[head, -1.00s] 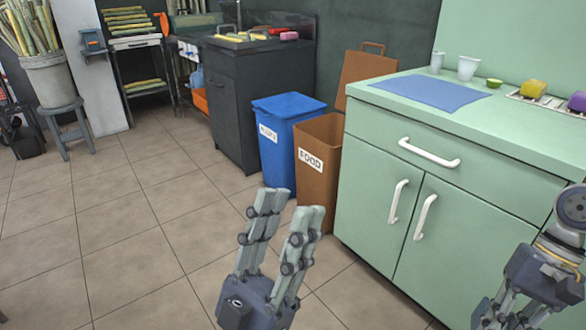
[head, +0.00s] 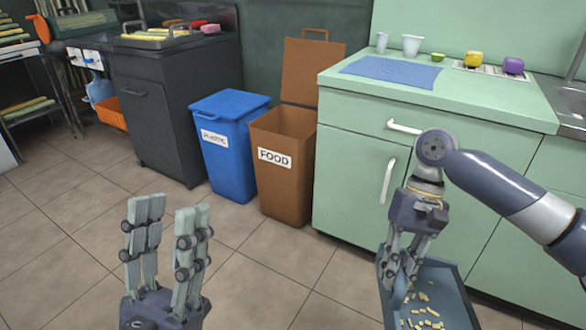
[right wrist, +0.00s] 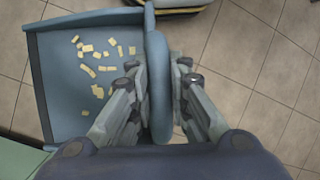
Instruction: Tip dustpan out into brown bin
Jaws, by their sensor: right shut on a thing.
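The brown bin (head: 284,182) labelled FOOD stands on the floor with its lid raised behind it. Its opening faces up and its inside looks dark. My right gripper (head: 402,280) is shut on the blue dustpan (head: 455,290), in front of the green cabinet and right of the bin. The dustpan also shows in the right wrist view (right wrist: 60,110), with its handle between the fingers. Several pale yellow pieces (right wrist: 98,68) lie on the pan. My left gripper (head: 165,225) is open and empty, over the floor left of and nearer than the bin.
A blue bin (head: 228,150) with a closed lid stands against the brown bin's left. The green cabinet (head: 350,190) with white handles stands close on its right. A dark cabinet (head: 160,115) is further left. The tiled floor (head: 260,270) in front is clear.

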